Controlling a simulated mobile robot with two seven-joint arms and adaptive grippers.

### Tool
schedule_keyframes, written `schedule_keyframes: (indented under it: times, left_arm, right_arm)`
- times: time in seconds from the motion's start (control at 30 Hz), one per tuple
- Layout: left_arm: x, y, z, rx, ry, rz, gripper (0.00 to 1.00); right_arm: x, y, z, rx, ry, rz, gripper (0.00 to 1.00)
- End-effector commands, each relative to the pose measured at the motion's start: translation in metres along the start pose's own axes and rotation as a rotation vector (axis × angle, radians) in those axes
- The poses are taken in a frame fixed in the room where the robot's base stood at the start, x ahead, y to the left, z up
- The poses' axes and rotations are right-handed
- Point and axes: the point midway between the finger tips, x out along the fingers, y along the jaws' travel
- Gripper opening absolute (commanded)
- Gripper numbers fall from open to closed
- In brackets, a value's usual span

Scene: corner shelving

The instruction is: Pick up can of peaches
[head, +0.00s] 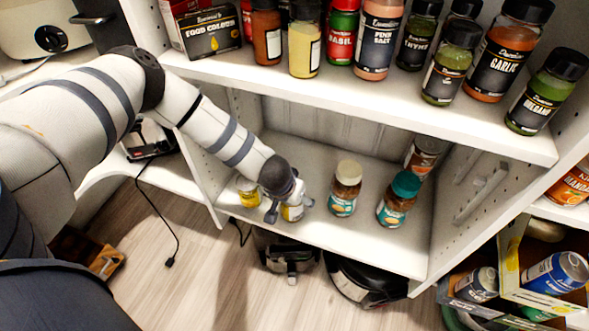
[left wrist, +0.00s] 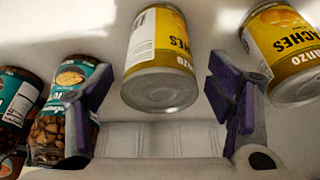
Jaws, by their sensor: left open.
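Two yellow peach cans stand on the lower shelf. One can (head: 292,213) is at my left gripper (head: 288,206), partly hidden by it in the head view. In the left wrist view this can (left wrist: 160,65) shows between the two open purple-padded fingers of the gripper (left wrist: 163,100), with a visible gap on each side. The second can (head: 246,193) stands to the left in the head view; in the left wrist view it (left wrist: 284,52) is outside the fingers at right. My right gripper is not in view.
A jar with a cream lid (head: 346,188) and a teal-lidded jar (head: 399,198) stand right of the gripper on the same shelf (head: 365,240). A brown jar (head: 424,157) is behind. The upper shelf (head: 330,92), holding several spice jars, overhangs.

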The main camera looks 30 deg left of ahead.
Motion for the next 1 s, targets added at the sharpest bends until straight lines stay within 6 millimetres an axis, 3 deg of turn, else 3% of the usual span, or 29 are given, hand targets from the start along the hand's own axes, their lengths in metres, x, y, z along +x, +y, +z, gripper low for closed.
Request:
schedule_keyframes:
  times: [0.27,0.53,0.6,0.83,1.0]
  left_arm:
    - [0.005,0.000,-0.001,0.001,0.002,0.001,0.72]
    - [0.005,0.000,-0.001,0.001,0.001,0.001,0.11]
    - [0.005,0.000,-0.001,0.001,0.002,0.001,0.04]
    - [0.001,0.001,-0.003,0.001,0.003,0.002,0.04]
    - [-0.026,0.001,-0.018,0.000,0.012,0.004,0.04]
  right_arm:
    - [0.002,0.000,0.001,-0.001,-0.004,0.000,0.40]
    - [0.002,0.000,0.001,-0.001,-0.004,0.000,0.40]
    - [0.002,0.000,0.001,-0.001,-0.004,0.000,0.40]
    - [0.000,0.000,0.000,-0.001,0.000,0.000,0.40]
    - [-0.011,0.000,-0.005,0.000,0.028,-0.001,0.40]
